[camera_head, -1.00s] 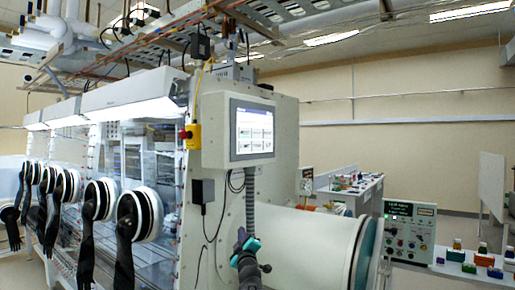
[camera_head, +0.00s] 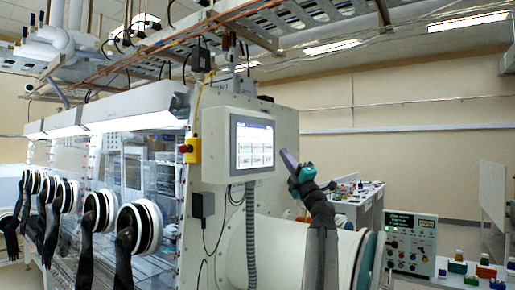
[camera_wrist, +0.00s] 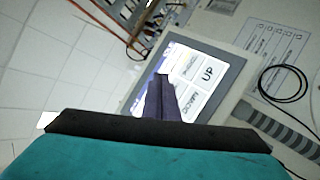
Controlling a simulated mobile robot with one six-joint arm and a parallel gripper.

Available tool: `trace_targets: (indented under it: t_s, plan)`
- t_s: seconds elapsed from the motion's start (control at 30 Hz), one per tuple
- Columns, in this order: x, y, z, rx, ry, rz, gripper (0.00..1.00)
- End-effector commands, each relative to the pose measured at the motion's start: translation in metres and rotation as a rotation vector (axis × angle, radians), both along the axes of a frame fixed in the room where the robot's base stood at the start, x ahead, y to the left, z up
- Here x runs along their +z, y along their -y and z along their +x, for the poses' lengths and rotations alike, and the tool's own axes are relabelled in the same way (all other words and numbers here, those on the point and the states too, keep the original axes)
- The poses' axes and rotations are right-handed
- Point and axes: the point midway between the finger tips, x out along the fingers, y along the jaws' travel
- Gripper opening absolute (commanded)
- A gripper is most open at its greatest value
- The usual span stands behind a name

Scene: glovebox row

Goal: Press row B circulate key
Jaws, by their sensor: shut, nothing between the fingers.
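The touch panel (camera_head: 252,146) is a lit white screen with a blue header and several light keys, in a grey housing on the glovebox end wall. Its key labels are too small to read in the head view. The wrist view shows the screen (camera_wrist: 190,78) tilted, with keys reading UP (camera_wrist: 207,73) and DOWN (camera_wrist: 190,101); other labels are unclear. I cannot pick out the row B circulate key. My gripper (camera_head: 285,153) has purple fingers, shut and empty, just right of the panel. In the wrist view its fingers (camera_wrist: 160,80) cover part of the screen; contact is not visible.
A red and yellow emergency stop (camera_head: 192,148) sits left of the panel. A grey corrugated hose (camera_head: 251,235) hangs below it. A large white cylinder (camera_head: 300,252) juts out under my arm. Black gloves (camera_head: 125,255) line the glovebox front at left.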

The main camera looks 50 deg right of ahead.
Motion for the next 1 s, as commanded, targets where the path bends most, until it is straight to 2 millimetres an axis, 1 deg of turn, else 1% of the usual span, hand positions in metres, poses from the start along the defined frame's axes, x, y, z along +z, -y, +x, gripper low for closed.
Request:
trace_targets:
  t_s: [0.03, 0.13, 0.57, 0.77, 1.0]
  plan:
    - [0.009, -0.002, -0.005, -0.004, -0.005, -0.02, 0.0]
    - [0.016, -0.005, -0.011, -0.006, -0.013, -0.042, 0.0]
    - [0.017, -0.006, -0.011, -0.006, -0.014, -0.046, 0.0]
    - [0.017, -0.005, -0.003, -0.005, -0.014, -0.046, 0.0]
    - [0.017, -0.005, 0.016, -0.004, -0.014, -0.045, 0.0]
